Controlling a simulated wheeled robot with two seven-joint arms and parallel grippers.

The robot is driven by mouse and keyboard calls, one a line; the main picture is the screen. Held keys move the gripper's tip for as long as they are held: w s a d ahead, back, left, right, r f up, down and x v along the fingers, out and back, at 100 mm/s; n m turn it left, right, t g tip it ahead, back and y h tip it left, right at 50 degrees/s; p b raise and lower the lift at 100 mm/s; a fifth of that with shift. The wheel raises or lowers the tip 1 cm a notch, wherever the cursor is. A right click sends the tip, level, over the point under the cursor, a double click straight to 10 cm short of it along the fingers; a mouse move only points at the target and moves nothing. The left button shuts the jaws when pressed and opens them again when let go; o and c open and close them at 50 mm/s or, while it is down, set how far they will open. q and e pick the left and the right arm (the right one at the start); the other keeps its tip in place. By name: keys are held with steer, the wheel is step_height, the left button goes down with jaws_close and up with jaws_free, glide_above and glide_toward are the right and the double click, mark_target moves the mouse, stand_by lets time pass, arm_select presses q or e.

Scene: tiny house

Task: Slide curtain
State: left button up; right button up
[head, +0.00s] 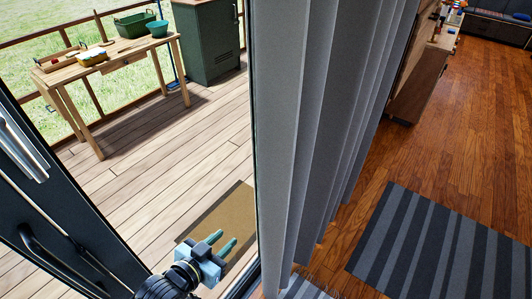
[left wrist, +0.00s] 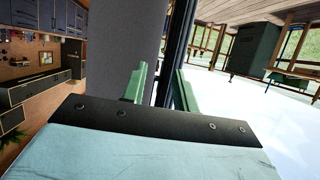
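The grey curtain (head: 320,120) hangs in vertical folds beside the dark frame of the glass opening, running from the top of the head view to near its bottom edge. It also shows in the left wrist view (left wrist: 125,40), upper left of the fingers. My left gripper (head: 222,240) is at the lower middle of the head view, left of the curtain. Its two green fingers stand apart, with nothing seen held between them. In the left wrist view the fingers (left wrist: 163,88) point toward the curtain's edge and the dark frame. My right gripper is not in view.
The dark door frame (head: 250,100) stands just left of the curtain. Outside are a deck with a brown mat (head: 232,205), a wooden table (head: 130,62) and a green cabinet (head: 208,42). Indoors, a striped rug (head: 425,245) lies on the wooden floor; a cabinet (head: 420,80) stands behind the curtain.

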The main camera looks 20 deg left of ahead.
mark_target(266, 157)
arm_select(q)
steer(key=d+r+m+t+h+p, duration=0.1)
steer(key=d+r+t+h+p, duration=0.2)
steer(key=r, duration=1.8)
steer(key=shift+t, duration=0.3)
steer(key=x, duration=1.3)
steer(key=shift+s+d+f, duration=0.1)
steer(key=shift+f, duration=0.2)
jaws_close()
